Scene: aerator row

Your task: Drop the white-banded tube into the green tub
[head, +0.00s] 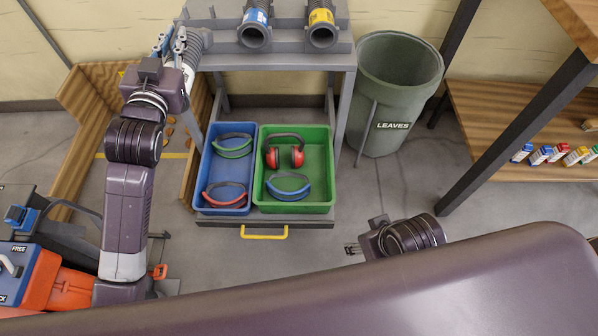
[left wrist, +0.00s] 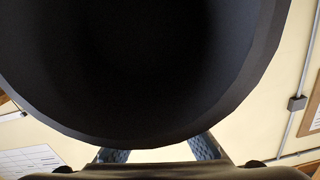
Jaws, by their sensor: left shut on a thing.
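My left gripper (head: 178,46) is shut on a grey ribbed tube (head: 197,42) at the left end of the grey rack. The tube's dark round mouth (left wrist: 140,60) fills most of the left wrist view. The gripper and arm hide part of this tube, and I cannot make out its band. The green tub (head: 318,160) stands on the low shelf below, holding red earmuffs (head: 284,154) and a blue banded item (head: 288,186). My right gripper (head: 353,248) is low at the right, away from the tubs; its jaw opening is too small to judge.
A blue-banded tube (head: 254,28) and a yellow-banded tube (head: 321,28) lie on the rack (head: 285,60). A blue tub (head: 207,163) with banded items adjoins the green tub's left side. A green LEAVES bin (head: 390,100) stands right. Wooden panels (head: 88,130) stand left.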

